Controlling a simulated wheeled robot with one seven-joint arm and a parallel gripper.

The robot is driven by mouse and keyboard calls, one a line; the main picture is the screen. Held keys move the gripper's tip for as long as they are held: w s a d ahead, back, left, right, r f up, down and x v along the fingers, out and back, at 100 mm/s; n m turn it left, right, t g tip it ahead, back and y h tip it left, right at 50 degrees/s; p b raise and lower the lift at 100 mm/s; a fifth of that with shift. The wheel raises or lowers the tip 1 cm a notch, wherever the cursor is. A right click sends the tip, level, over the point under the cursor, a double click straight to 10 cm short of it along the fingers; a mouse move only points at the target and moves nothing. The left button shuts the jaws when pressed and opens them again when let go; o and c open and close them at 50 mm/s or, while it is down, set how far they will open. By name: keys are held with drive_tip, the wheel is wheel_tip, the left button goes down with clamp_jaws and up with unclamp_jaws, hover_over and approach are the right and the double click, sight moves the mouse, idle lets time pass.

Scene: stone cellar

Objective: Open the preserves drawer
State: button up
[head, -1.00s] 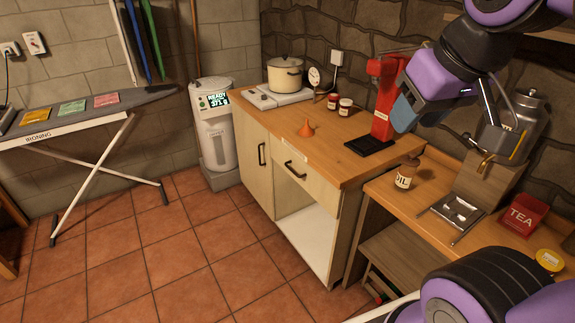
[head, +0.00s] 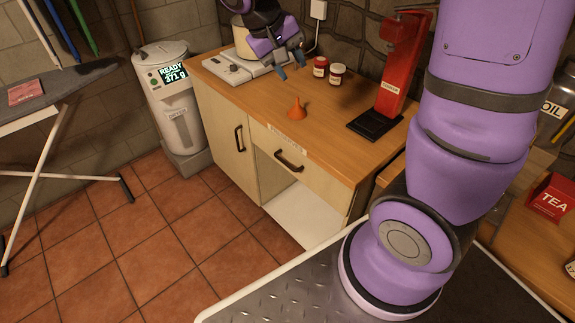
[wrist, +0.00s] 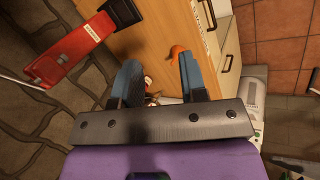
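The drawer (head: 316,178) is a cream front under the wooden counter, with a dark bar handle (head: 289,160) and a small label strip (head: 287,135) at the counter edge above it; the label's words are too small to read. The drawer looks shut, flush with the cabinet. My gripper (head: 290,65) is above the back of the counter, behind the orange funnel and well away from the handle. In the wrist view my gripper (wrist: 162,78) has its two blue fingers apart with nothing held between them.
On the counter are the orange funnel (head: 297,108), two small jars (head: 337,75), a red stand (head: 404,65) and a hotplate (head: 232,68) with a pot. A cupboard door (head: 222,135) is left of the drawer. The tiled floor in front is clear.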

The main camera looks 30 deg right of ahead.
drive_tip(key=w+a+f+g+h, duration=0.1)
drive_tip(key=w+f+h, duration=0.2)
drive_tip(key=w+f, duration=0.45)
drive_tip(key=n+t+h, duration=0.2)
drive_tip(key=h, duration=0.3)
approach(288, 164)
wheel_tip(288, 164, up, 10)
wheel_tip(288, 164, down, 13)
drive_tip(key=s+n+t+h, duration=0.2)
drive_tip(key=t, duration=0.1)
drive_tip(key=x, duration=0.9)
drive_tip(key=shift+w+d+r, duration=0.1)
drive_tip(key=shift+w+d, duration=0.15)
drive_tip(key=shift+d, duration=0.1)
clamp_jaws()
